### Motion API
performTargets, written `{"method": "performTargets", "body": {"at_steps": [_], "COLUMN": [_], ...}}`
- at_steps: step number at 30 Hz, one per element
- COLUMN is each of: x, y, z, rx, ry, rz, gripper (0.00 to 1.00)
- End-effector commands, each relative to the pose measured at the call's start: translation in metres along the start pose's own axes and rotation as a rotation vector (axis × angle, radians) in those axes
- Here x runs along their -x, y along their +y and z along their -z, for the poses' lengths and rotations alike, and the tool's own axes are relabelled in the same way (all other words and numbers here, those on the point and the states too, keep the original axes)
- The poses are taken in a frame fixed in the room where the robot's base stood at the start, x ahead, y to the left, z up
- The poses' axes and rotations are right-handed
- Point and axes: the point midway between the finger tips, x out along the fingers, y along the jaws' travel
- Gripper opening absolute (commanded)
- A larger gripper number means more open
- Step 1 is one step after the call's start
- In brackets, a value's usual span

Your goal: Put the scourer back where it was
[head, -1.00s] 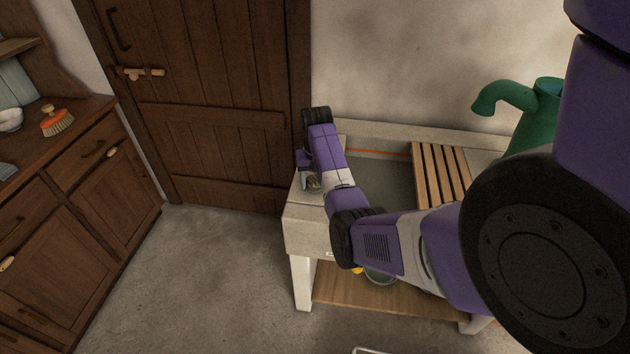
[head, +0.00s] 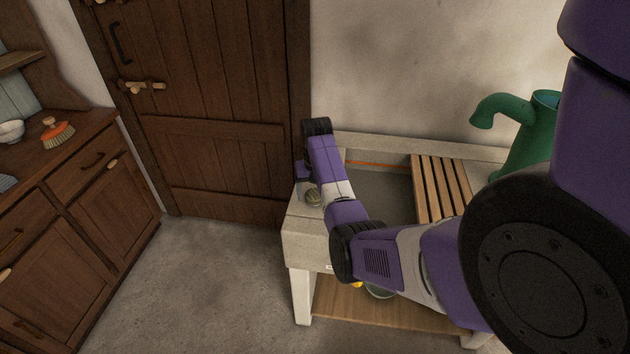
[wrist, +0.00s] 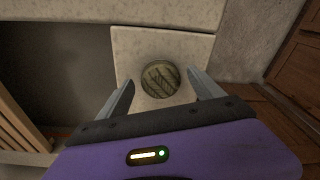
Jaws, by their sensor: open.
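The scourer is a round, greenish-brown pad (wrist: 160,79) with darker marks on top. It appears to lie on the pale stone ledge (wrist: 133,42) at the left end of the sink. In the head view the scourer (head: 313,197) shows just beside my wrist. My gripper (wrist: 160,88) is open over the ledge, with a finger on each side of the scourer and a gap at both sides. In the head view my gripper (head: 303,189) is partly hidden by my wrist. How high the fingertips are above the ledge is unclear.
The sink basin (head: 385,190) lies right of the ledge, with a slatted wooden rack (head: 440,185) across it. A green jug (head: 530,130) stands behind my arm. A lower shelf (head: 400,318) is under the sink. A dresser with a brush (head: 58,133) stands left; the floor between is clear.

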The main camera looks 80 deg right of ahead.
Motion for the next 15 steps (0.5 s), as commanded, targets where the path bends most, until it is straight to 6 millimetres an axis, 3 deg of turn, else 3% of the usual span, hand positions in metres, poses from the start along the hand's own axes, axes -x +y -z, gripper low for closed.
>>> {"method": "performTargets", "body": {"at_steps": [15], "x": [0.095], "y": [-0.001], "z": [0.001], "rx": [0.001], "ry": [0.003], "rz": [0.0], "gripper": [0.76]}}
